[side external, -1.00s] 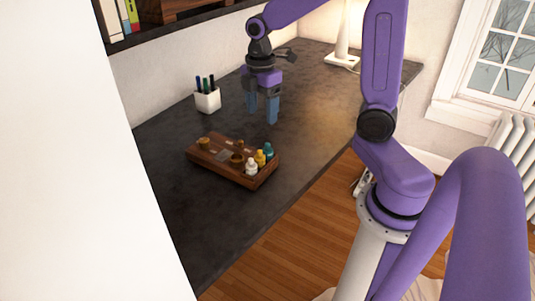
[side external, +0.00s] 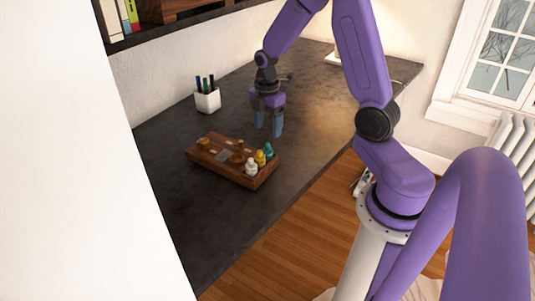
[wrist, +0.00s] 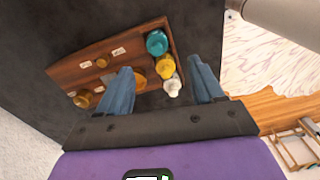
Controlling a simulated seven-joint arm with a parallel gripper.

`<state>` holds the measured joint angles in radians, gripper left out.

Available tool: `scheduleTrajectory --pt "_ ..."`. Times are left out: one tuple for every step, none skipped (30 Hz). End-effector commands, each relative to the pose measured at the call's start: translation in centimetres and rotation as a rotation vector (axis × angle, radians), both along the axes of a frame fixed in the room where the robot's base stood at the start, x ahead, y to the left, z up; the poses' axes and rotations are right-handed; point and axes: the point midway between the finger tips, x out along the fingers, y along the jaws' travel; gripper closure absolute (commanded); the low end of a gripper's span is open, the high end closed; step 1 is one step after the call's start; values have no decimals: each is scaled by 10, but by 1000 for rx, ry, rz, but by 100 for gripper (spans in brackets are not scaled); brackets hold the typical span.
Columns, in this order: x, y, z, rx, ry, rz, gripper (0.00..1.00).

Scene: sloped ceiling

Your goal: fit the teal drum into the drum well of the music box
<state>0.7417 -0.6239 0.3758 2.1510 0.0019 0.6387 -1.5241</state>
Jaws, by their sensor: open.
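The wooden music box (side external: 212,167) lies on the dark desk, and its body also shows in the wrist view (wrist: 75,70). At its right end, the teal drum (side external: 268,151) stands in a row with a yellow drum (side external: 260,158) and a white drum (side external: 251,168). In the wrist view the teal drum (wrist: 157,42) is farthest from my gripper, beyond the yellow and white ones. My gripper (side external: 268,132) is open and empty, pointing down above the desk just behind the box. Its blue fingers (wrist: 165,85) partly hide the box in the wrist view.
Brass-coloured round parts (wrist: 102,62) and small white labels show on the box top. A white pen cup (side external: 207,100) stands near the wall. A lamp base (side external: 333,58) is at the far end. The desk in front of the box is clear.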

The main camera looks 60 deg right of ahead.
Motion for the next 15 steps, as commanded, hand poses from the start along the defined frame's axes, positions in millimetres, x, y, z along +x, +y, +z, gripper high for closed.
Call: scheduleTrajectory --pt "-1 0 -9 1 5 -1 33" --pt "-2 0 -13 1 6 -1 33" --pt "-1 0 -17 1 4 -1 33" --pt "-1 0 -20 1 4 -1 33" --pt "-1 0 -22 1 4 -1 33" --pt "-1 0 -24 0 2 -1 33" --pt "-1 0 -25 0 1 -1 33" --pt "-1 0 -26 0 1 -1 33" --pt "-1 0 -28 0 1 -1 33" --pt "-1 0 -29 0 1 -1 33" --pt "-1 0 -31 0 2 -1 33" --pt "0 -1 -34 0 2 -1 33" --pt "0 -1 -36 0 2 -1 33" --pt "0 -1 -40 1 4 -1 33" --pt "0 -1 -45 1 4 -1 33"
